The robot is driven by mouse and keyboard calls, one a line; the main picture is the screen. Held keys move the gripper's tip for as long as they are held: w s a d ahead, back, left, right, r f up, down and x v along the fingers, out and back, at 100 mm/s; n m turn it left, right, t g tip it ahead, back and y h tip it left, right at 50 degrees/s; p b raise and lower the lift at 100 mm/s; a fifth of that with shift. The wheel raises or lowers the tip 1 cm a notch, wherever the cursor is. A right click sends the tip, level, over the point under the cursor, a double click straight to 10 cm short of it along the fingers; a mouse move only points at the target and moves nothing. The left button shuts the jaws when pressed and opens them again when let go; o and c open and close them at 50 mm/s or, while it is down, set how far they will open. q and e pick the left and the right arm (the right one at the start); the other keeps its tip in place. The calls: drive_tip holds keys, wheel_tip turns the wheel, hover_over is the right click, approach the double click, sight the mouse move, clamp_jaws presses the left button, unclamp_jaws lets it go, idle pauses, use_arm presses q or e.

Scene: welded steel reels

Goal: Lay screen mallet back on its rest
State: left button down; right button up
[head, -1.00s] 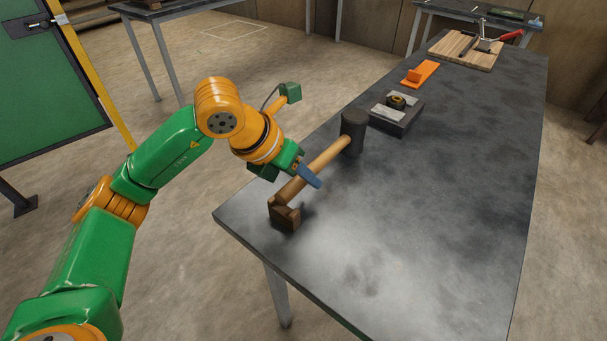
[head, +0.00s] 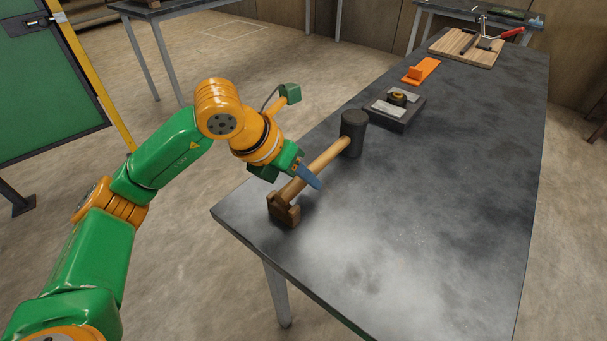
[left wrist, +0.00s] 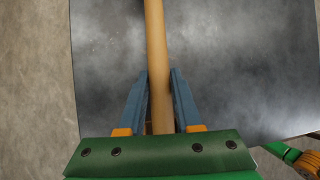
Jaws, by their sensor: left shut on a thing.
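The mallet has a dark cylindrical head (head: 353,133) and a light wooden handle (head: 326,158). It lies lengthwise above the dark table, head at the far end. Its handle end is at the notch of a brown wooden rest (head: 285,212) near the table's left edge; I cannot tell whether it touches. My left gripper (head: 309,177) is shut on the handle, just beyond the rest. In the left wrist view, the blue fingers (left wrist: 160,98) flank the handle (left wrist: 155,45). My right gripper is not in view.
The dark table (head: 430,200) is clear to the right. Beyond the mallet stand a dark block (head: 397,121) with a small round item, an orange piece (head: 420,72), and a wooden board (head: 450,48) with tools. Another table (head: 190,8) stands at the back left.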

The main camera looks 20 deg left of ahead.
use_arm(q)
drive_tip(key=shift+f+b, duration=0.3)
drive_tip(key=c, duration=0.5)
unclamp_jaws()
drive_tip(key=shift+r, duration=0.1)
drive_tip(key=p+v, duration=0.3)
drive_tip(key=v, duration=0.4)
drive_tip(key=shift+p, duration=0.4)
drive_tip(key=shift+s+a+r, duration=0.2)
drive_tip(key=shift+s+r, duration=0.1)
drive_tip(key=shift+r, duration=0.05)
